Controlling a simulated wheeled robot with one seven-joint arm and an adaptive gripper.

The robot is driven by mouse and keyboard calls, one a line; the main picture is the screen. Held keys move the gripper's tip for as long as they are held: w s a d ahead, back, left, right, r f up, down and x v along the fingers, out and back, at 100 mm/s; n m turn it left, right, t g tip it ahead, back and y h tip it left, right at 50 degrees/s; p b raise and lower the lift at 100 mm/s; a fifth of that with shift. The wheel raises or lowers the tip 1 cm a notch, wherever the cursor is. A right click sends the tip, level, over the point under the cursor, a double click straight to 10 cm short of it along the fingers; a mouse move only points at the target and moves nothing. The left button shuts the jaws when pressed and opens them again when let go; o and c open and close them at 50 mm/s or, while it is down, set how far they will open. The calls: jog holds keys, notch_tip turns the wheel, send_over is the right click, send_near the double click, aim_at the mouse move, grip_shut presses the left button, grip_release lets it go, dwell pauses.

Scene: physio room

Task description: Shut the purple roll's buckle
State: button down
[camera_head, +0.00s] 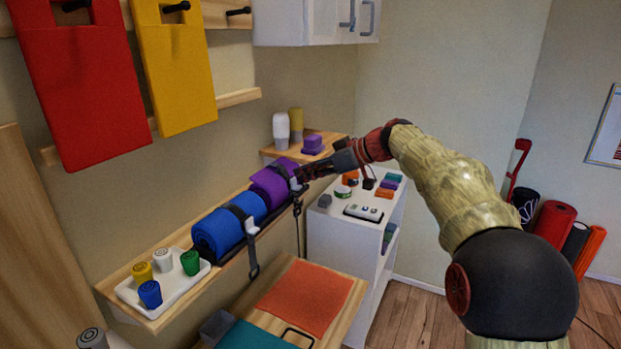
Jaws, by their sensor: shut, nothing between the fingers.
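The purple roll (268,188) lies on the wooden wall shelf, with a dark strap around it. Its pale buckle (295,184) is on the side facing the room, and a strap end hangs below it. I cannot tell whether the buckle's halves are joined. My gripper (299,176) is shut and empty, its tips right at the buckle. I cannot tell whether they touch it, and they partly hide it. The blue roll (220,232) lies to the left on the same shelf, with its own strap and pale buckle (251,227).
A white tray (127,291) with several coloured jars stands at the shelf's near end. A white cabinet (335,229) with small items stands below my arm. A bench with an orange mat (305,297) is below the shelf. A small corner shelf (327,139) is behind.

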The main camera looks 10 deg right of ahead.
jog(key=s+d+f+p, duration=0.1)
jog(key=s+d, duration=0.4)
jog(key=d, duration=0.3)
jog(key=shift+s+d+f, duration=0.2)
jog(key=shift+s+f, duration=0.1)
jog(key=s+d+f+m+g+h, duration=0.2)
jog(key=s+d+f+m+h, duration=0.2)
jog(key=s+f+m, duration=0.65)
jog(key=s+f+h, duration=0.1)
jog(key=s+h, duration=0.2)
jog(key=s, duration=1.2)
jog(key=s+f+t+h, duration=0.1)
jog(key=s+f+h, duration=0.1)
jog(key=s, duration=1.4)
jog(key=shift+f+m+h, duration=0.15)
jog(key=shift+m+h, duration=0.2)
jog(key=shift+h, duration=0.15)
